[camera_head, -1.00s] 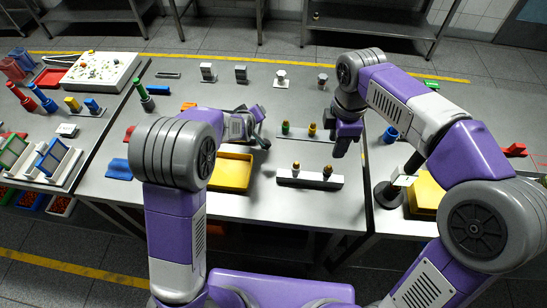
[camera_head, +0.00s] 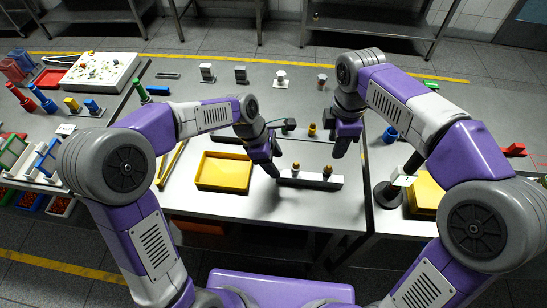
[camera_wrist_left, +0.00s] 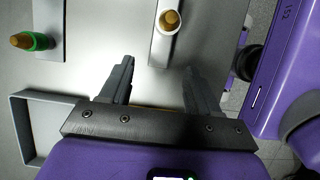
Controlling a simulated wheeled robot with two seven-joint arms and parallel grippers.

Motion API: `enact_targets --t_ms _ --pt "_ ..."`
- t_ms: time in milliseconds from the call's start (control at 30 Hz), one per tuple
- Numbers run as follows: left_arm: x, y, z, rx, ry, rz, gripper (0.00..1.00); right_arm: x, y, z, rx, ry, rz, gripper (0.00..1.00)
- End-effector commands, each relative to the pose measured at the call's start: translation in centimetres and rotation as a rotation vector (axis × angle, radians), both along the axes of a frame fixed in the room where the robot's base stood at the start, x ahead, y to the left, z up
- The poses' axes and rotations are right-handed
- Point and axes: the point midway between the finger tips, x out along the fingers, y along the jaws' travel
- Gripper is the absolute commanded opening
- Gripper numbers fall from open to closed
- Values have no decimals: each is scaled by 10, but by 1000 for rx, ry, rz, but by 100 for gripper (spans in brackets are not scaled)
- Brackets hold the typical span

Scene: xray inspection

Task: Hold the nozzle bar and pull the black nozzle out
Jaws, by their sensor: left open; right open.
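The pale nozzle bar (camera_head: 310,182) lies on the middle table in the head view. Two brass-topped nozzles stand upright in it: a left one (camera_head: 295,169) and a right one (camera_head: 327,171) with a darker lower part, perhaps the black nozzle. My left gripper (camera_head: 270,170) is open and empty, pointing down at the bar's left end. In the left wrist view, the bar's end (camera_wrist_left: 163,55) shows ahead between my open fingertips (camera_wrist_left: 158,68), with a white, brass-topped nozzle (camera_wrist_left: 170,19). Contact is not visible. My right gripper (camera_head: 343,145) is open and empty, behind and above the bar's right part.
A yellow tray (camera_head: 200,183) stands left of the bar. A dark stand (camera_head: 386,196) is to the right. The table's front is clear.

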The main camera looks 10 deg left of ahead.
Motion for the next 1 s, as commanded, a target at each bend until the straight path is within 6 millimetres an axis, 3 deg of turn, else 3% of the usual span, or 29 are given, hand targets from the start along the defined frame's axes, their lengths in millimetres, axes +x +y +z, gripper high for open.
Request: enact_targets --t_ms 400,833,1000 --pt "-1 -23 -55 1 3 -2 62 0 0 0 0 0 0 43" --pt "0 -27 -65 0 -1 -2 62 0 0 0 0 0 0 43" --pt "0 -27 -65 0 -1 -2 37 0 0 0 0 0 0 43"
